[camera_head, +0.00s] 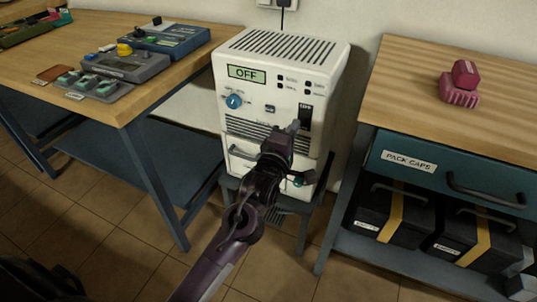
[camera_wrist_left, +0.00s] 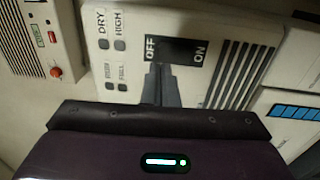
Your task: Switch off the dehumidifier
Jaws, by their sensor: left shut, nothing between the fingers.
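The dehumidifier (camera_head: 240,118) is a white box with a vented top, standing on a low dark stand between two benches. Its display (camera_head: 246,74) reads OFF. A blue knob (camera_head: 233,102) sits below the display. A black rocker switch (camera_head: 305,114) is at the right of its front; in the left wrist view the switch (camera_wrist_left: 185,50) carries the words OFF and ON. My left gripper (camera_head: 294,127) is shut and empty, its tips at the switch's lower edge in the head view. In the wrist view the tips (camera_wrist_left: 158,72) overlap the OFF end; I cannot tell whether they touch.
The left bench (camera_head: 190,62) holds several meters and small devices. The right bench (camera_head: 400,75) carries a pink brush-like object (camera_head: 460,84), with a teal drawer (camera_head: 440,172) labelled PACK CAPS and black boxes (camera_head: 390,213) beneath. A wall socket with a cable is above the dehumidifier.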

